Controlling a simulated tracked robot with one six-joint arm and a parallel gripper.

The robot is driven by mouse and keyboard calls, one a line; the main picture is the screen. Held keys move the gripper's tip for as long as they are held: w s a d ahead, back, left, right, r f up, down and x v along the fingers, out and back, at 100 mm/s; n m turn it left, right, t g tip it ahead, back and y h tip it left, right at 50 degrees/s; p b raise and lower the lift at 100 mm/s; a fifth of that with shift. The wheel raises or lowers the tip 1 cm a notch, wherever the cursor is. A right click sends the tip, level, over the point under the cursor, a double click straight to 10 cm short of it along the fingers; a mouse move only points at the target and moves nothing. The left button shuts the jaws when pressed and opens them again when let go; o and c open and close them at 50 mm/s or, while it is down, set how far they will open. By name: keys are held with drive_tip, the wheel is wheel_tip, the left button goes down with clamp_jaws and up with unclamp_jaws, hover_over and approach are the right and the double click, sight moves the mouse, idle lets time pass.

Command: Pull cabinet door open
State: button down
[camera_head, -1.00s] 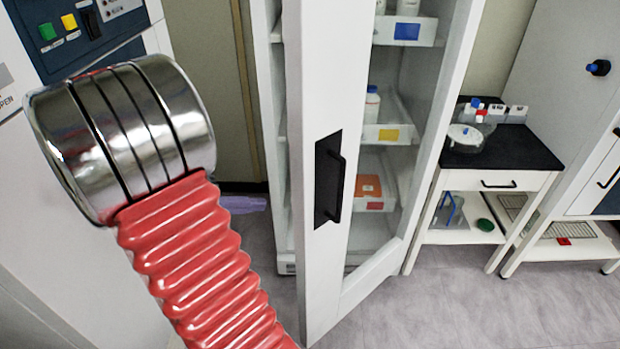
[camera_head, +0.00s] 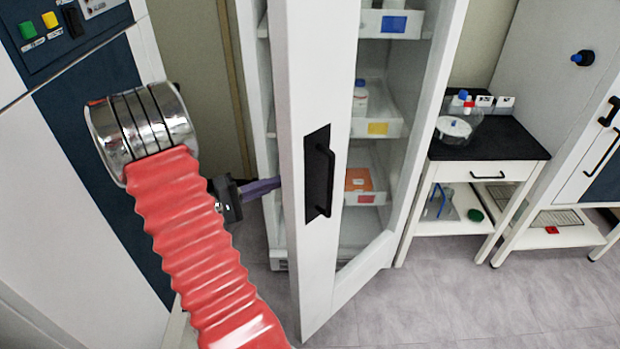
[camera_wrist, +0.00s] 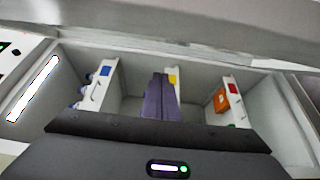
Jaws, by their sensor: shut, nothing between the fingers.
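The tall white cabinet door (camera_head: 296,70) stands partly open, with a black handle (camera_head: 326,180) on a black plate on its face. Shelves with trays (camera_head: 376,122) show through its glass. My gripper (camera_head: 272,184) is left of the door, its purple fingers together and empty, pointing toward the cabinet's open side. The fingertips are close to the cabinet's frame; I cannot tell whether they touch anything. In the wrist view the closed fingers (camera_wrist: 161,98) point into the cabinet interior, with trays (camera_wrist: 222,103) on both sides.
A large white and blue machine (camera_head: 90,130) with a button panel stands at the left. Right of the cabinet is a small black-topped table (camera_head: 485,143) with labware, then another white unit (camera_head: 560,110). The grey floor (camera_head: 450,300) in front is clear.

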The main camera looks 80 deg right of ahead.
drive_tip(key=s+d, duration=0.4)
drive_tip(key=s, duration=0.6)
drive_tip(key=shift+s, duration=0.4)
drive_tip(key=shift+d, duration=0.1)
